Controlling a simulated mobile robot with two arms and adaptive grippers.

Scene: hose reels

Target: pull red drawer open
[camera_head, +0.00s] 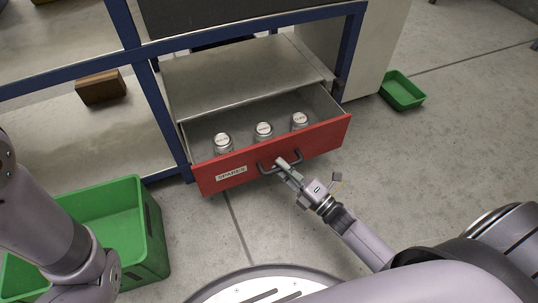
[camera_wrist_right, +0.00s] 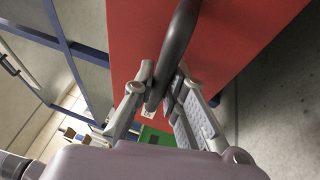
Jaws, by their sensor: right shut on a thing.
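The red drawer (camera_head: 318,139) is pulled out from under the blue-framed bench, with its inside in view. Several silver-lidded cans, one of them here (camera_head: 264,131), stand inside it. Its front has a white label (camera_head: 231,173) and a dark bar handle (camera_head: 267,169). My right gripper (camera_head: 284,165) is at the handle. In the right wrist view the fingers (camera_wrist_right: 160,95) are closed around the dark handle (camera_wrist_right: 178,42), with the red front (camera_wrist_right: 235,35) behind it. My left arm shows at the left edge, but its gripper is out of view.
A large green bin (camera_head: 152,228) stands on the floor at the left, beside my left arm. A small green tray (camera_head: 402,91) lies on the floor at the right. A brown block (camera_head: 101,87) sits on the lower shelf.

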